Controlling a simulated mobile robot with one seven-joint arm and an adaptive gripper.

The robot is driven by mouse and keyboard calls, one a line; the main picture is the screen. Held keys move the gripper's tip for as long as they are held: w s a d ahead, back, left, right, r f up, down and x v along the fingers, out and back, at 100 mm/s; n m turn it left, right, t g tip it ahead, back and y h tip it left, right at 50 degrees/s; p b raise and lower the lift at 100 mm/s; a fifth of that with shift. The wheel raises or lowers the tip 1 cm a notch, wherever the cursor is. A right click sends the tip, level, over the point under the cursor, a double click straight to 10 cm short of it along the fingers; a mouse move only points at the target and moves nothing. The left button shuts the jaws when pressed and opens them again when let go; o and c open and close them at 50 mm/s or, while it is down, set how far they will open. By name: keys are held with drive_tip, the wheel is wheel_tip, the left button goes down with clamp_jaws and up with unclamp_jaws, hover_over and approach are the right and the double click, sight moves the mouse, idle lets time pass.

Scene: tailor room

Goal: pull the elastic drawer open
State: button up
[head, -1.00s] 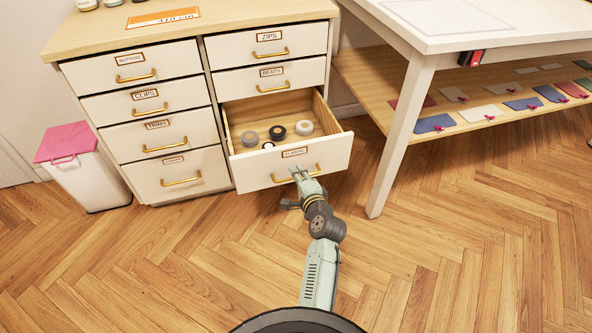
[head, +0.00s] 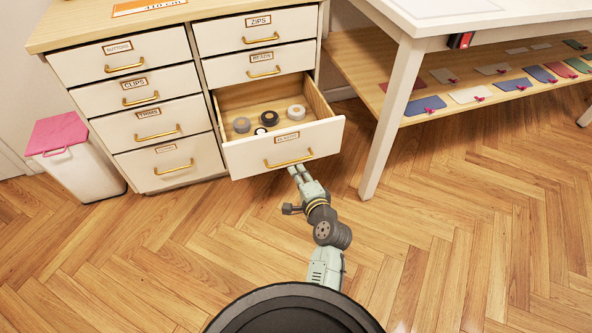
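The elastic drawer (head: 250,157) is the lowest drawer in the right column of the cabinet. It stands pulled out, and several small grey, black and white rolls (head: 269,118) lie inside. Its label is small and hard to read. Its brass handle (head: 289,161) is on the front panel. My gripper (head: 298,172) is just below and to the right of the handle, apart from it as far as I can see. Its fingers look small, and I cannot tell how far they are spread. Nothing shows between them.
The cabinet (head: 160,131) has several other drawers, all shut. A white bin with a pink lid (head: 75,160) stands at its left. A white table (head: 396,110) with a low shelf of fabric swatches stands at the right. The wooden floor in front is clear.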

drive_tip(key=shift+s+d+r, duration=0.1)
drive_tip(key=shift+s+d, duration=0.05)
drive_tip(key=shift+s, duration=0.35)
drive_tip(key=shift+r, duration=0.1)
idle(0.4)
